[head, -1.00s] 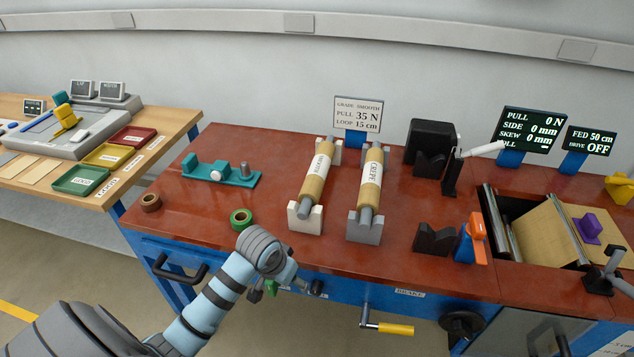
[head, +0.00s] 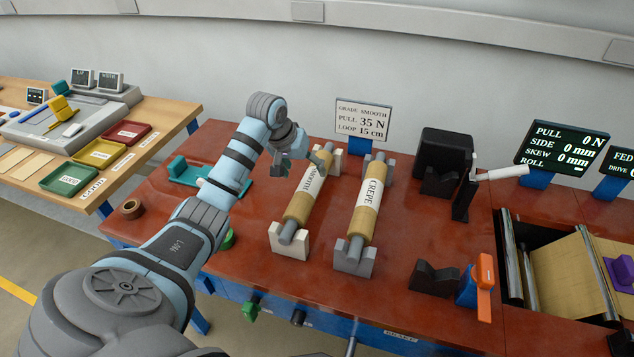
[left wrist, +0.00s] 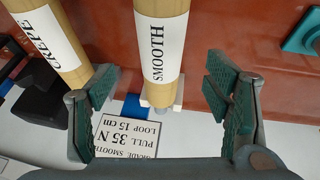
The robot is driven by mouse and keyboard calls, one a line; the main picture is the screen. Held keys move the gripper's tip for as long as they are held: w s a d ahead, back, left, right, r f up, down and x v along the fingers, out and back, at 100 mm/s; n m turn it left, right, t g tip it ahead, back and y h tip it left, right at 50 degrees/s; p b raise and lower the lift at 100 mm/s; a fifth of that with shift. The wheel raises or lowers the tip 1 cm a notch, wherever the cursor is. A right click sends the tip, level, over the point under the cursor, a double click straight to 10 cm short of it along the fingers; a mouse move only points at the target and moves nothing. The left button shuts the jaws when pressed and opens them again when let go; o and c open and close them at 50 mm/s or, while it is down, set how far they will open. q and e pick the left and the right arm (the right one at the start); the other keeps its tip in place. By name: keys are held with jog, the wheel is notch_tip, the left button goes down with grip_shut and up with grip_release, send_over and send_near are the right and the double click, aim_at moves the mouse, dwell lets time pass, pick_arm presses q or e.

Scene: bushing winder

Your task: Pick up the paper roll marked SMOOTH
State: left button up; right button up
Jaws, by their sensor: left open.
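The paper roll marked SMOOTH (head: 307,187) is a tan roll with a white label, lying tilted in the picture across white cradles (head: 290,241). My left gripper (head: 301,163) is open and empty, above the far half of the SMOOTH roll. In the left wrist view its green-padded fingers (left wrist: 160,82) stand apart on either side of that roll, the left finger near the CREPE roll. My right gripper is out of view.
A sign (head: 362,119) reading SMOOTH, 35 N, 15 cm stands behind the rolls. A teal fixture (head: 185,173) and brown tape roll (head: 131,209) lie left. Black blocks (head: 432,277) and an orange-blue device (head: 484,285) stand right. The red bench (head: 330,285) is bare in front.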

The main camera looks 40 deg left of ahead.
aim_at(307, 181)
pick_arm(q)
jog(key=f, duration=0.3)
jog(key=shift+s+d, duration=0.1)
jog(key=shift+s, duration=0.1)
jog(key=x, duration=0.3)
jog(key=b+x, duration=0.1)
jog(key=x, duration=0.2)
jog(key=shift+w+r, duration=0.2)
jog(key=shift+w, duration=0.2)
jog(key=shift+w+f, duration=0.1)
jog(key=shift+s+r, duration=0.25)
jog(key=shift+s, duration=0.05)
jog(key=shift+c, duration=0.9)
jog(key=shift+s+r, duration=0.1)
jog(key=shift+s, duration=0.05)
jog(key=c, duration=0.6)
grip_shut()
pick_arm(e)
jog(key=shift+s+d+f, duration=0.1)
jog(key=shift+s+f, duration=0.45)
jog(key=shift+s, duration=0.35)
